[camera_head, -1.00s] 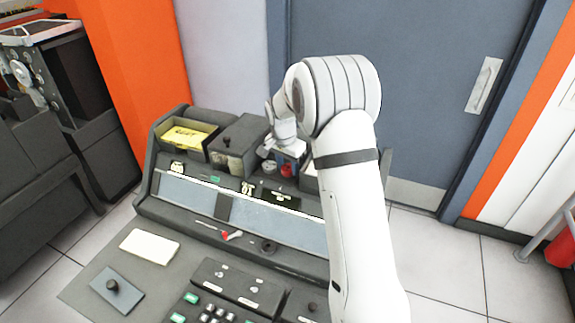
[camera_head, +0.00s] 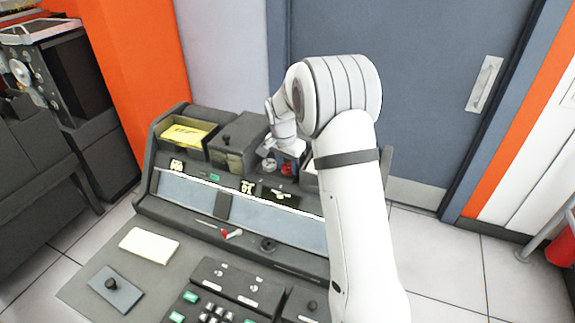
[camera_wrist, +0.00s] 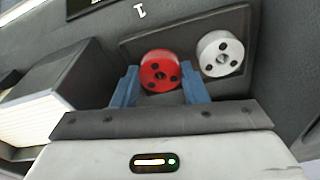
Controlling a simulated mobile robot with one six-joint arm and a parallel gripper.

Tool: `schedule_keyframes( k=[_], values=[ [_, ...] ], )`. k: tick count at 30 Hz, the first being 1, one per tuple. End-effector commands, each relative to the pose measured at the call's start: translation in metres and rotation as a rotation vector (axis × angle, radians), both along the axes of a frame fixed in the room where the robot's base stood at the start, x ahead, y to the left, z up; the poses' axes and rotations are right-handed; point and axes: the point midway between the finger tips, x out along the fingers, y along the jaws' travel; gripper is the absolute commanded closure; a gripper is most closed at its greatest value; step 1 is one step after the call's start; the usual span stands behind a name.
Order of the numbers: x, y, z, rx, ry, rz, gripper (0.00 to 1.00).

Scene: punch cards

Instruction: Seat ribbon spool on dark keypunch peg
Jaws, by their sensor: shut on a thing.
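A red ribbon spool (camera_wrist: 160,72) with dark holes in its face sits between the blue fingers of my gripper (camera_wrist: 160,86) in the wrist view. The fingers are shut on its sides. A white spool (camera_wrist: 220,54) is just to its right, apart from it, in the same dark recess. In the head view the red spool (camera_head: 287,169) and white spool (camera_head: 268,165) show small below my gripper (camera_head: 285,150), at the back of the dark keypunch (camera_head: 150,205). A dark round fitting (camera_head: 267,244) is on the keypunch front; I cannot tell if it is the peg.
A tray of yellow cards (camera_head: 187,134) and a dark knobbed box (camera_head: 235,135) stand left of my gripper. A door (camera_head: 420,80) stands behind.

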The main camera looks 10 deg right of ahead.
Motion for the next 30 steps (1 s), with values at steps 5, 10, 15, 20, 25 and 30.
schedule_keyframes(
  k=[5,10,15,20,25,30],
  values=[
    [-0.0007,0.0,-0.0018,0.0,0.003,0.0,0.55],
    [-0.0014,-0.0007,-0.0026,-0.001,0.006,-0.001,0.41],
    [-0.0026,-0.0018,-0.0036,-0.002,0.01,-0.002,0.35],
    [-0.0034,-0.0024,-0.0046,-0.002,0.013,-0.003,0.48],
    [-0.0036,-0.0026,-0.0052,-0.002,0.014,-0.003,0.47],
    [-0.0039,-0.0027,-0.0051,-0.002,0.015,-0.003,0.48]
  ],
)
